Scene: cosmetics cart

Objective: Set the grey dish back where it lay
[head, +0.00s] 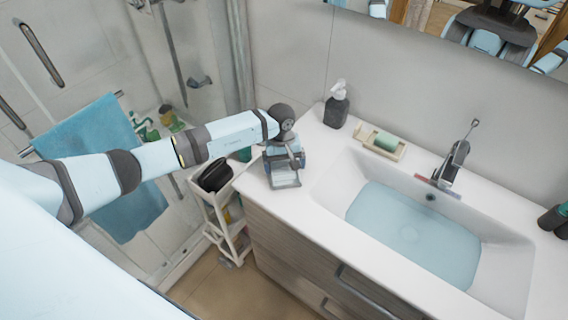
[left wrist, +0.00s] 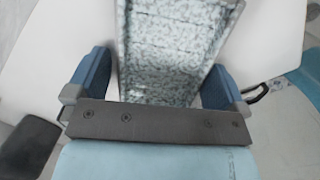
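The grey dish (head: 286,181) is a shallow tray with a speckled inside. In the head view it is at the left end of the white counter, just below my left gripper (head: 285,162). The gripper hides the dish's near end. I cannot tell whether its underside touches the counter. My right gripper is not in view.
The white counter (head: 262,190) holds a dark soap bottle (head: 337,106) and a beige tray (head: 370,146) with green soap (head: 386,142). The water-filled sink (head: 330,180) is right of the dish. A small cart (head: 226,222) with a black item (head: 214,177) stands left, beyond the counter edge.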

